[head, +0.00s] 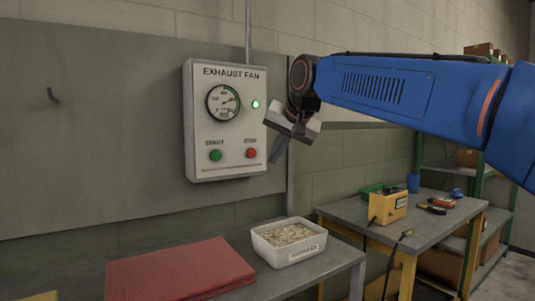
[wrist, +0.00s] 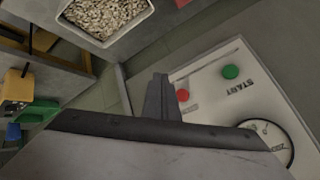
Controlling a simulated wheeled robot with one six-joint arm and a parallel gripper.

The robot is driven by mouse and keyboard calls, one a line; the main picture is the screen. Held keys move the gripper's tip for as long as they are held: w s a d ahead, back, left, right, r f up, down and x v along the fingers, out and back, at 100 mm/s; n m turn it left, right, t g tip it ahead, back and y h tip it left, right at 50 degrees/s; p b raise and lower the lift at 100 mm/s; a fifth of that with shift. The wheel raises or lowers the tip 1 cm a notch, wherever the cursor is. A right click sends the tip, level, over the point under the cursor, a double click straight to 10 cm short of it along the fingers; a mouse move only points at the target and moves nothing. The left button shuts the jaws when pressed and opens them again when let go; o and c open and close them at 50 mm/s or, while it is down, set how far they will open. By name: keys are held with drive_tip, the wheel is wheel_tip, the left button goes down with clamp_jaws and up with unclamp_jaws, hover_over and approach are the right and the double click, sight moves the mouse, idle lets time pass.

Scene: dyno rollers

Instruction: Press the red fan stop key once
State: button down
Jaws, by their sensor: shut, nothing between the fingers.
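The red stop key (head: 251,153) is a small round button at the lower right of the white "EXHAUST FAN" panel (head: 224,173) on the wall. The green start key (head: 215,155) is to its left. In the wrist view the red key (wrist: 182,95) shows close beside my finger, partly hidden by it, and the green key (wrist: 230,72) is further right. My gripper (head: 274,157) is shut and empty, pointing down just right of the panel's edge in the head view. Its shut fingers also show in the wrist view (wrist: 160,82). I see no contact with the red key; the depth gap is unclear.
A dial gauge (head: 223,103) and a lit green lamp (head: 255,104) are above the keys. A conduit (head: 290,185) runs beside the panel.

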sight(251, 153)
drive_tip(key=shift+w, duration=0.1)
idle(0.3)
drive_tip(key=shift+w+a, duration=0.8)
drive_tip(key=shift+w, duration=0.4)
drive_tip(key=shift+w+a, duration=0.85)
drive_tip(key=shift+w, duration=0.35)
drive_tip(key=shift+w+a, duration=0.8)
drive_tip(key=shift+w, duration=0.4)
drive_tip(key=shift+w, duration=0.1)
drive_tip(key=shift+w+a, duration=0.25)
drive_tip(key=shift+w+a+r, duration=0.1)
drive_tip(key=shift+w+a, duration=0.1)
drive_tip(key=shift+w, duration=0.1)
idle(0.4)
drive_tip(key=shift+s, duration=0.1)
drive_tip(key=shift+s+d, duration=0.45)
drive_tip(key=shift+s, duration=0.1)
idle(0.3)
